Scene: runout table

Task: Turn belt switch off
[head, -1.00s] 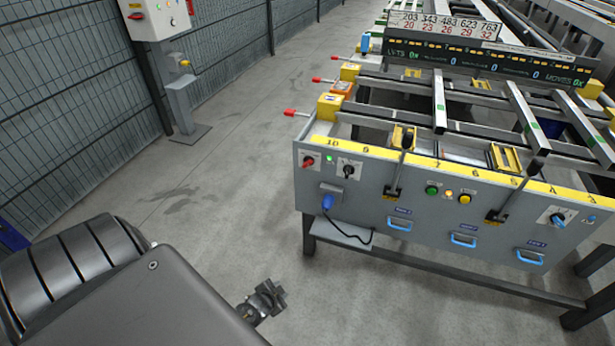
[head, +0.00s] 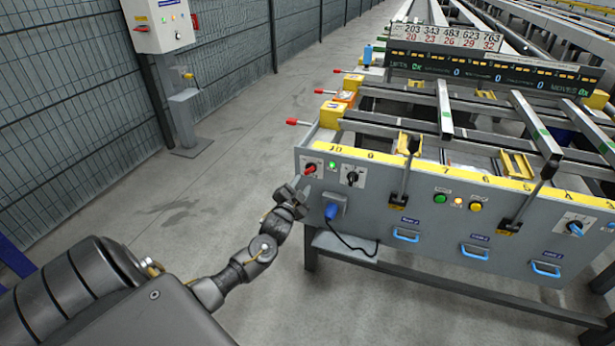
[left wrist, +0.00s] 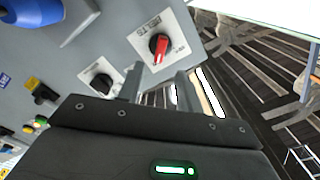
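A red rotary switch (head: 310,169) on a white plate sits at the left end of the grey front panel (head: 385,208). A black rotary switch (head: 352,178) on a white plate is just right of it. In the left wrist view the red switch (left wrist: 160,47) shows just beyond the fingers, and the black switch (left wrist: 102,83) is lower left. My left gripper (head: 297,191) is in front of the panel, just below left of the red switch. Its fingers (left wrist: 160,84) are apart and empty. My right gripper is out of view.
A green lamp (head: 333,165) glows between the switches. A blue plug (head: 331,211) with a black cable is just below. Two black levers (head: 405,170) and blue handles (head: 406,236) are farther right.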

